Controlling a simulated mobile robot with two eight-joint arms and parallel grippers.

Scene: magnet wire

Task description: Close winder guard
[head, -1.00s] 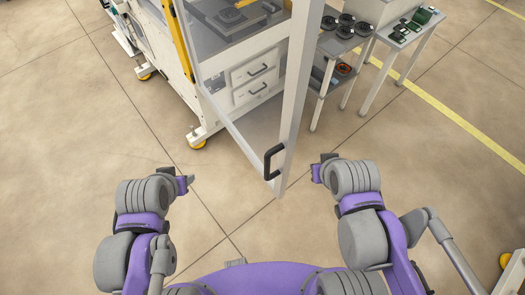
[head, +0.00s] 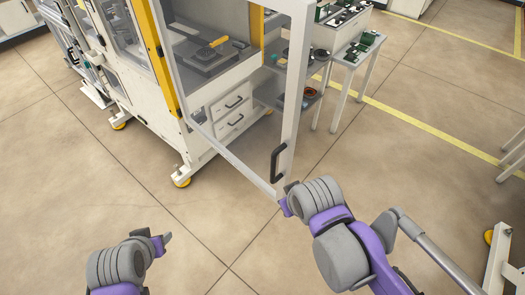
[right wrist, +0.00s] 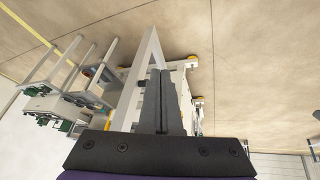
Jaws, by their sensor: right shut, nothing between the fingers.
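The winder guard (head: 293,100) is a clear panel in a pale frame, standing open and swung out from the winder cabinet (head: 150,110). Its black handle (head: 277,163) is on the lower part of the free upright. My right gripper (head: 285,204) is just below the handle in the picture, close to the frame's bottom corner; I cannot tell if it touches. In the right wrist view its dark fingers (right wrist: 158,100) are together and empty, with the pale frame behind them. My left gripper (head: 166,239) is low over bare floor, away from the guard; its jaw opening is unclear.
Inside the cabinet is a dark fixture with a yellow part (head: 218,42). Two drawers (head: 232,110) are below. A small table (head: 350,60) with green parts and a shelf stand behind the guard at right. The floor at front is clear.

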